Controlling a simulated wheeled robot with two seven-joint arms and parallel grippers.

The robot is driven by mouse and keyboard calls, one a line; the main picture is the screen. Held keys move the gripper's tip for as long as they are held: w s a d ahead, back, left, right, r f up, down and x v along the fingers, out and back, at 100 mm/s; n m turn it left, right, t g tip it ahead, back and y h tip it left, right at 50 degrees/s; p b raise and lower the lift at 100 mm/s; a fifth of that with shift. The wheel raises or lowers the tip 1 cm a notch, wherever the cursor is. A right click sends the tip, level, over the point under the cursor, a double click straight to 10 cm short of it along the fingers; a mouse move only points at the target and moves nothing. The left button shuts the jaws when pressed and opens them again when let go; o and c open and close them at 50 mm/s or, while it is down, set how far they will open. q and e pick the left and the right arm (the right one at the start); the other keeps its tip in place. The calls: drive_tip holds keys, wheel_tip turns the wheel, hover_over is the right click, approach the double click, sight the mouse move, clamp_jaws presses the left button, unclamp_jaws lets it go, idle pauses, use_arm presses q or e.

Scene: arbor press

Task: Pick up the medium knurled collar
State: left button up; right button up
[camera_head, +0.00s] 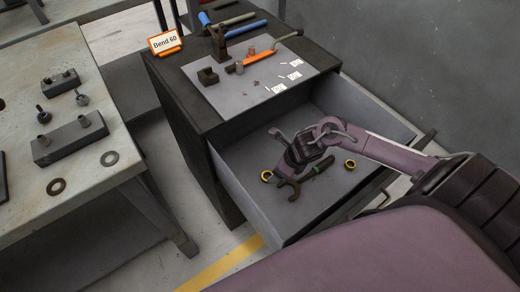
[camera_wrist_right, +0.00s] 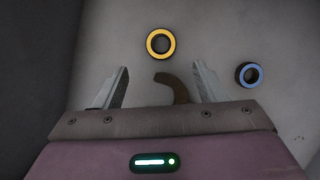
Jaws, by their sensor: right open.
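My right gripper (camera_wrist_right: 160,68) is open and empty inside the open drawer; in the head view its wrist (camera_head: 303,150) hides part of the drawer floor. In the right wrist view a yellow-faced collar (camera_wrist_right: 160,43) lies flat beyond the fingertips, roughly centred between them. A smaller-looking blue-faced collar (camera_wrist_right: 249,75) lies to the right, outside the fingers. I cannot tell which is the medium one. My left gripper is not in view.
A hook spanner (camera_head: 289,190) lies by the right gripper; its hook (camera_wrist_right: 178,86) shows between the fingers. The drawer walls (camera_head: 245,192) surround the arm. The cabinet top holds a press (camera_head: 219,42) and an orange-handled tool (camera_head: 262,58). A workbench (camera_head: 110,180) stands left.

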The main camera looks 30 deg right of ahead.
sight(266, 177)
drive_tip(key=shift+w+f, duration=0.1)
drive_tip(key=shift+f, duration=0.2)
drive_tip(key=x, duration=0.3)
drive_tip(key=shift+w+a, duration=0.15)
drive_tip(key=shift+a, duration=0.05)
drive_tip(key=x, duration=0.2)
drive_tip(key=shift+w+f, duration=0.45)
drive_tip(key=shift+f, duration=0.35)
drive_tip(key=c, duration=0.6)
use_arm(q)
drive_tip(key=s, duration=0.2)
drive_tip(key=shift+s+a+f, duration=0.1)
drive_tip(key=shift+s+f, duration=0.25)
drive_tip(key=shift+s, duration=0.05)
use_arm(e)
drive_tip(key=c, duration=0.5)
drive_tip(key=shift+c, duration=0.2)
